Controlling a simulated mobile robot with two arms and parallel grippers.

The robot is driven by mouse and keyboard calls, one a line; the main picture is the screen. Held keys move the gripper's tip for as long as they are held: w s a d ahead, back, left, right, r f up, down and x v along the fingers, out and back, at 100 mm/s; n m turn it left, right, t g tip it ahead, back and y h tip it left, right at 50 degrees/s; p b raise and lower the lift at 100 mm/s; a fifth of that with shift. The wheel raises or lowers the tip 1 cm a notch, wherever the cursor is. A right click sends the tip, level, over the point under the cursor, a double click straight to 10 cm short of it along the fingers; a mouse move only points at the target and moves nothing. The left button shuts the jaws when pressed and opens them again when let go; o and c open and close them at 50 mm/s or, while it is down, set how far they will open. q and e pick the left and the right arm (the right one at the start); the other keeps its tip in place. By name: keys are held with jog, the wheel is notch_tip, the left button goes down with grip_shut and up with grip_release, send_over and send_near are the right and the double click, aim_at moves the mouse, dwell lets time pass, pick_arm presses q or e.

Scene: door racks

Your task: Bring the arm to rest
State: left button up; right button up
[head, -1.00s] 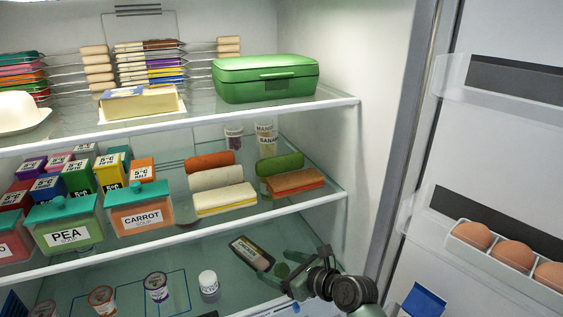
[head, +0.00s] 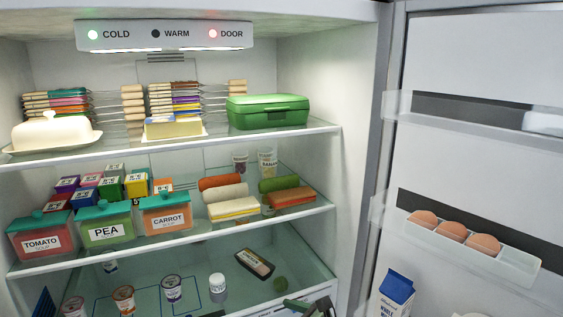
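Only a dark tip of what looks like my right gripper (head: 300,304) shows at the bottom edge of the head view, by the front of the lower fridge shelf. Most of it is cut off, so I cannot tell whether it is open or shut. My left gripper is not in view.
The open fridge door on the right carries an egg tray (head: 510,259) and a milk carton (head: 396,292). Small cups and a white-capped jar (head: 218,288) stand on the lower shelf. Above are tubs, sandwiches and a green box (head: 268,111).

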jog(key=s+d+f+n+g+h, duration=0.1)
jog(key=s+d+f+n+h, duration=0.1)
jog(key=s+d+f+n, duration=0.4)
jog(key=s+d+f+n+g+h, duration=0.2)
jog(key=s+d+f+n, duration=0.1)
jog(key=s+n, duration=0.6)
jog(key=s+d+n+g+h, duration=0.1)
jog(key=s+d+n+h, duration=0.2)
jog(key=s+d+n, duration=0.45)
jog(key=s+d+n+g+h, duration=0.2)
jog(key=s+d+n, duration=0.25)
jog(key=s, duration=0.65)
notch_tip(320, 180, down, 36)
jog(key=s+g+b, duration=0.1)
jog(key=s+b, duration=0.2)
jog(key=b, duration=0.5)
pick_arm(q)
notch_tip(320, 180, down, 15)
jog(key=b, duration=0.6)
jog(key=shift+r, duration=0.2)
pick_arm(e)
jog(key=s+d+f, duration=0.1)
jog(key=s+f, duration=0.7)
jog(key=f, duration=0.2)
jog(key=s+d+f+n+g, duration=0.1)
jog(key=s+d+f, duration=0.1)
jog(key=s+f, duration=0.6)
notch_tip(320, 180, down, 3)
jog(key=shift+f, duration=0.1)
